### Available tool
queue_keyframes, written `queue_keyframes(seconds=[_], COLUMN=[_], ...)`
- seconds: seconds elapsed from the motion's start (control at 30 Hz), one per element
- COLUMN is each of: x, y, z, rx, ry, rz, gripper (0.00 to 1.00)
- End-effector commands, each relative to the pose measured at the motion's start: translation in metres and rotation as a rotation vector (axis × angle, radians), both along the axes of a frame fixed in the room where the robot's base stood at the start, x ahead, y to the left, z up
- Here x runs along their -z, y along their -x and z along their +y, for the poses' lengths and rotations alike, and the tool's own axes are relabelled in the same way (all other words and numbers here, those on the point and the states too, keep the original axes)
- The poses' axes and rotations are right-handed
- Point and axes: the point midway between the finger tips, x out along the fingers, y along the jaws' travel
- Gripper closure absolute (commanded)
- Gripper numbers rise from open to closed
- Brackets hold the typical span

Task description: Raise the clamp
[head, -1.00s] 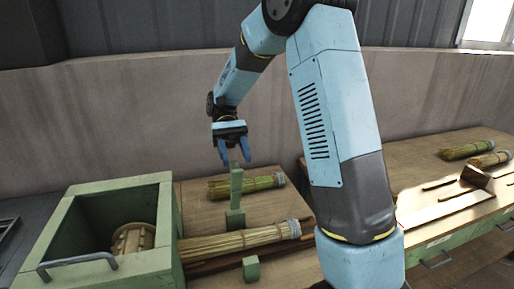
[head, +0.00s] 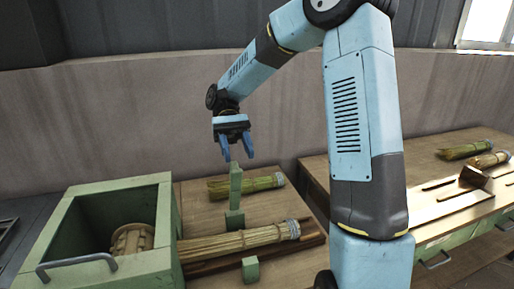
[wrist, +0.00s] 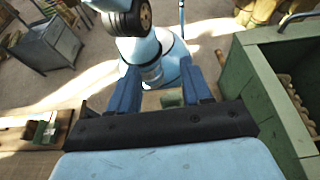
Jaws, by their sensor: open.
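The green clamp has an upright bar (head: 236,185) rising from a block (head: 235,219), with another green block (head: 250,270) nearer the front. A bundle of straw (head: 235,243) with a grey-bound end lies between the two blocks, reaching toward the green box. My gripper (head: 238,155) is open and empty, with blue fingers pointing down just above the top of the upright bar. In the wrist view, my fingers (wrist: 158,88) are apart, and a green piece (wrist: 171,97) shows between them. I cannot tell whether they touch the bar.
A green open box (head: 160,225) with a metal handle holds a round wooden piece (head: 133,238) at left. Another straw bundle (head: 232,188) lies behind the clamp. A second table (head: 425,185) at right carries more bundles. A wall stands behind.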

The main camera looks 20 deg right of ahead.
Motion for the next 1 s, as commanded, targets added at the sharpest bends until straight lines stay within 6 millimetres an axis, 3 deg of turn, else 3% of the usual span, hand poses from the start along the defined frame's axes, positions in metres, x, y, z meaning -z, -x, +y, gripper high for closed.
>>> queue_keyframes(seconds=[0.37, 0.6, 1.0], x=[-0.012, -0.023, -0.035], y=[0.008, 0.033, 0.059], z=[-0.003, -0.009, -0.014], rx=[0.002, 0.002, 0.002], ry=[-0.001, 0.001, 0.000], rz=[-0.006, -0.006, -0.005], gripper=[0.51, 0.51, 0.51])
